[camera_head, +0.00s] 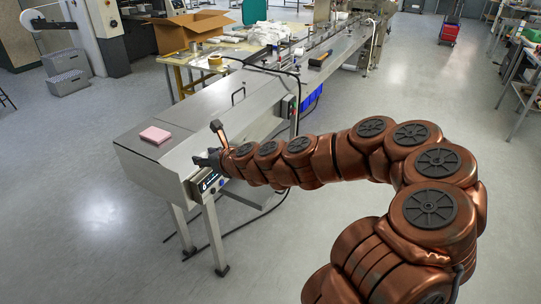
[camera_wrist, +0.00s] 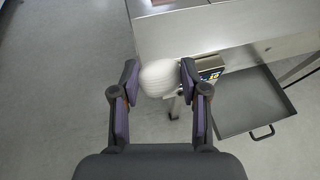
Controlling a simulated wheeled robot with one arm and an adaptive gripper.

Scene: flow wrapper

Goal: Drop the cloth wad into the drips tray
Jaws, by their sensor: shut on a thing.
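My gripper (camera_wrist: 159,80) is shut on a white, rounded cloth wad (camera_wrist: 157,77), held between the two fingertips in the wrist view. In the head view my gripper (camera_head: 207,160) is at the near side of the steel machine's end, and the wad cannot be made out there. The drips tray (camera_wrist: 248,101) is a shallow grey metal tray with a dark handle, to the right of the wad in the wrist view. Its visible inside looks empty. The wad is apart from it.
The steel machine bed (camera_head: 165,150) carries a flat pink item (camera_head: 155,135) on top. A control panel (camera_wrist: 210,72) sits on its side, close to the right finger in the wrist view. A leg (camera_head: 214,236) stands below.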

